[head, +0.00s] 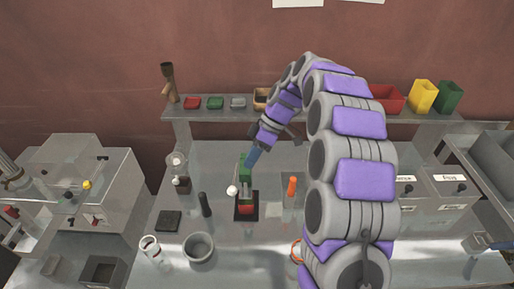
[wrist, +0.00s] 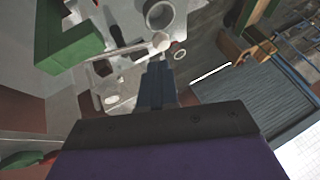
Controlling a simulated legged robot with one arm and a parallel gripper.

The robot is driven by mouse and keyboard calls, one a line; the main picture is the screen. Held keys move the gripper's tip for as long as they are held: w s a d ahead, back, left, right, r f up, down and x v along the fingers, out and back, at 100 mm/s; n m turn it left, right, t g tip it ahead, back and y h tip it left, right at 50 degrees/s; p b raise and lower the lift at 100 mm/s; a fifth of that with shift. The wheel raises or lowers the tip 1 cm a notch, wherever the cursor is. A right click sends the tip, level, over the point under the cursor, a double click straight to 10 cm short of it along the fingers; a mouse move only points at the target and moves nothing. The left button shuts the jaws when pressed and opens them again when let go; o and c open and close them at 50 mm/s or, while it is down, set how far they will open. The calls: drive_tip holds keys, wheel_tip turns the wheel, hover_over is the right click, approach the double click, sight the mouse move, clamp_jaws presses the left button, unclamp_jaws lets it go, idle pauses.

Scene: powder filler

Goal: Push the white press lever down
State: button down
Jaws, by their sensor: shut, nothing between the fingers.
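The press stands on the metal table, with a green upright (head: 245,165) and a black base (head: 246,213) with a red part on it. Its white lever ends in a round knob (head: 232,190) at the press's left side. In the wrist view the white knob (wrist: 161,41) shows just beyond my fingertips, and the green press body (wrist: 80,42) is at upper left. My gripper (head: 252,159) is shut and empty, pointing down beside the top of the green upright, above and right of the knob. I cannot tell whether it touches the press.
A grey bowl (head: 198,247), a dark cylinder (head: 205,205) and an orange-topped bottle (head: 292,187) stand around the press. A shelf (head: 300,116) with small coloured containers runs behind. Bare table lies between these items.

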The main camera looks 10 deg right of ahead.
sight(235, 187)
drive_tip(key=x, duration=0.7)
drive_tip(key=shift+s+a+f, duration=0.1)
drive_tip(key=shift+a+f, duration=0.15)
drive_tip(key=shift+f, duration=0.15)
wheel_tip(235, 187, down, 13)
drive_tip(key=s+n+t+h+b, duration=0.1)
drive_tip(key=t+b, duration=0.6)
drive_tip(key=b, duration=1)
drive_tip(key=shift+s+a+n+b, duration=0.15)
drive_tip(key=shift+s+n+b, duration=0.25)
drive_tip(key=shift+s, duration=0.1)
